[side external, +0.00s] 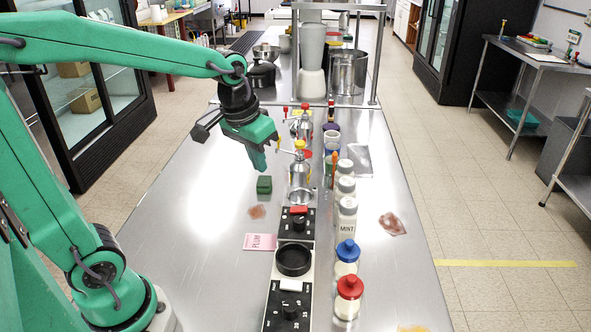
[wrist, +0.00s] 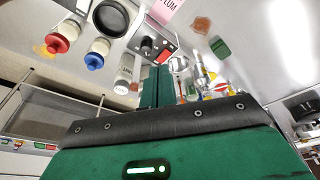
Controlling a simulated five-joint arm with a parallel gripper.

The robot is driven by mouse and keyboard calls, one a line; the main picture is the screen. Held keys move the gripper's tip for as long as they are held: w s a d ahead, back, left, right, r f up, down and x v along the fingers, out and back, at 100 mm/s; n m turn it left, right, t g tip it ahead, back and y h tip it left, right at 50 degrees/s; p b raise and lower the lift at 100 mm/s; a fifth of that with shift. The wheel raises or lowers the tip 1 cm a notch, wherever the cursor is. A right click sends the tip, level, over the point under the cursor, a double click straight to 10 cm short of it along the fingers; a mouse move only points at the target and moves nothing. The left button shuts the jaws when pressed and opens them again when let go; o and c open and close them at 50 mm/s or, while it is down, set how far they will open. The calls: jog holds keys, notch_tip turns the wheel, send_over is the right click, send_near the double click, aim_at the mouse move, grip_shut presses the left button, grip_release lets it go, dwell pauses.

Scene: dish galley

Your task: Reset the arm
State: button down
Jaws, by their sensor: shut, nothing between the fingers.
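My green arm reaches in from the left in the side external view. My gripper (side external: 262,163) hangs above the steel counter (side external: 200,215), pointing down. Its fingers are shut with nothing between them. In the wrist view my gripper (wrist: 157,88) shows as closed green fingers beyond a dark bar. A small green block (side external: 264,185) lies on the counter below the fingers, apart from them. It also shows in the wrist view (wrist: 220,47).
Right of my gripper stand metal pump dispensers (side external: 300,178) and a row of bottles, with a blue-capped one (side external: 347,258) and a red-capped one (side external: 348,297). A black-dialed panel (side external: 297,222) and a pink PLUM card (side external: 260,242) lie nearer. The counter's left side is mostly clear.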

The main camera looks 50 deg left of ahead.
jog(key=s+d+r+m+t, duration=0.1)
jog(key=s+r+t, duration=0.1)
jog(key=s, duration=0.9)
jog(key=shift+d+m+t, duration=0.15)
jog(key=shift+m+t, duration=0.15)
jog(key=shift+t, duration=0.1)
